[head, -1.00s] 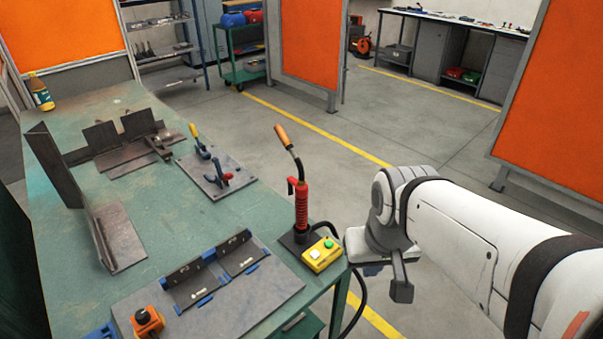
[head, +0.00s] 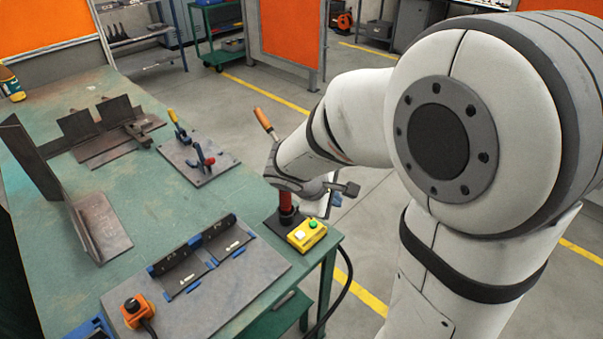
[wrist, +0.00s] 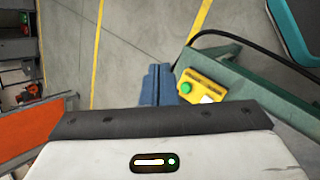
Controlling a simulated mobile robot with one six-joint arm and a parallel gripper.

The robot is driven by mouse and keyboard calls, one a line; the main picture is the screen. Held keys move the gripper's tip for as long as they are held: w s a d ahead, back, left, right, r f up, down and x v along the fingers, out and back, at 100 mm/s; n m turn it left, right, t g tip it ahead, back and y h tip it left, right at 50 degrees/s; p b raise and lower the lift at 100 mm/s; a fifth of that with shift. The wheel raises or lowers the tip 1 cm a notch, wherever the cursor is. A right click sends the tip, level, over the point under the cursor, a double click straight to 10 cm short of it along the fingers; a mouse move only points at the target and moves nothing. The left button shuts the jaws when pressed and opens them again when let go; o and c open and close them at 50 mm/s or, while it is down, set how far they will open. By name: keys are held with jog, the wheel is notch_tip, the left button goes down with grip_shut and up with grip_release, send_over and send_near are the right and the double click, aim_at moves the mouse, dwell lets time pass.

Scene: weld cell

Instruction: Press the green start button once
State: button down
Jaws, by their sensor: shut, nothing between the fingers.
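The yellow button box (head: 306,236) sits at the right front corner of the green table. Its green button (head: 313,224) is on the right and a white button (head: 300,234) is on the left. In the wrist view the green button (wrist: 186,88) is close to the right of my gripper's blue fingers (wrist: 158,72), which are together and empty. In the head view my gripper (head: 335,200) is partly hidden by my wrist, above and slightly right of the box. I see no contact with the button.
A red torch handle on a dark base (head: 279,222) stands right behind the box, partly hidden by my arm. A black cable (head: 345,290) hangs by the table's edge. A fixture plate (head: 225,290) with brackets lies to the left. Open floor lies right of the table.

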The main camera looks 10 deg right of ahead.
jog(key=w+a+f+n+t, duration=0.2)
jog(key=w+a+f+n, duration=0.1)
jog(key=w+n, duration=0.2)
jog(key=shift+w+a+n, duration=0.4)
jog(key=shift+w, duration=0.25)
jog(key=b, duration=0.6)
send_over(310, 226)
notch_tip(310, 226, down, 8)
jog(key=shift+r, duration=0.15)
jog(key=shift+f+b, duration=0.35)
jog(key=shift+f, duration=0.15)
dwell(0.8)
jog(key=shift+f+b, duration=0.45)
jog(key=shift+b, duration=0.2)
